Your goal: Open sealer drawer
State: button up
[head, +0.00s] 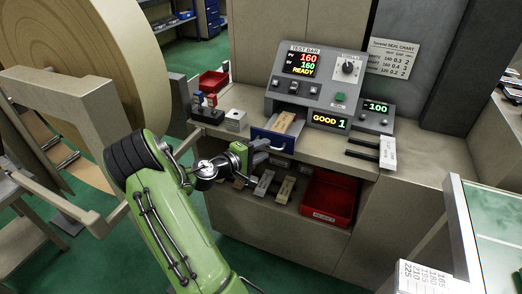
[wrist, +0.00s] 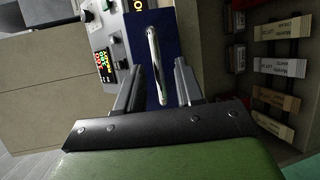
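The sealer (head: 318,82) is a grey machine on the counter with a lit display. Its blue drawer (head: 275,139) is low at its front left, and a tan piece (head: 284,122) shows just above the drawer front. In the wrist view the blue drawer front (wrist: 172,45) carries a shiny metal bar handle (wrist: 154,58). My gripper (head: 272,149) is at the drawer front. In the wrist view my gripper (wrist: 157,85) is open, with one finger on each side of the handle and gaps showing. In the head view my gripper hides the handle.
A shelf below the counter holds labelled sticks (head: 286,189) and a red bin (head: 329,197). A small display box (head: 375,115) stands right of the sealer. A red tray (head: 213,82) and small blocks lie to the left. A large tan roll (head: 95,60) stands at far left.

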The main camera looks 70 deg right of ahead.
jog(key=p+v, duration=0.2)
jog(key=v, duration=1.3)
jog(key=shift+w+a+p, duration=0.2)
jog(key=shift+a+p, duration=0.1)
jog(key=shift+r, duration=0.15)
jog(key=w+a+r+t+y+p, duration=0.25)
jog(key=a+r+t+y, duration=0.25)
jog(key=a, duration=0.4)
jog(key=w+a+r+t+y+p, duration=0.1)
jog(key=a+r+t+y+p, duration=0.3)
jog(key=a, duration=0.6)
jog(key=s+a+r+n+t+y+p, duration=0.1)
jog(key=s+a+r+n+t+y, duration=0.1)
jog(key=a, duration=0.5)
jog(key=s+a+r+n+t+y+p, duration=0.1)
jog(key=s+a+r+n+t+y, duration=0.1)
jog(key=a+r, duration=0.5)
jog(key=shift+s+n+y, duration=0.3)
jog(key=shift+s+y, duration=0.2)
jog(key=shift+s, duration=0.7)
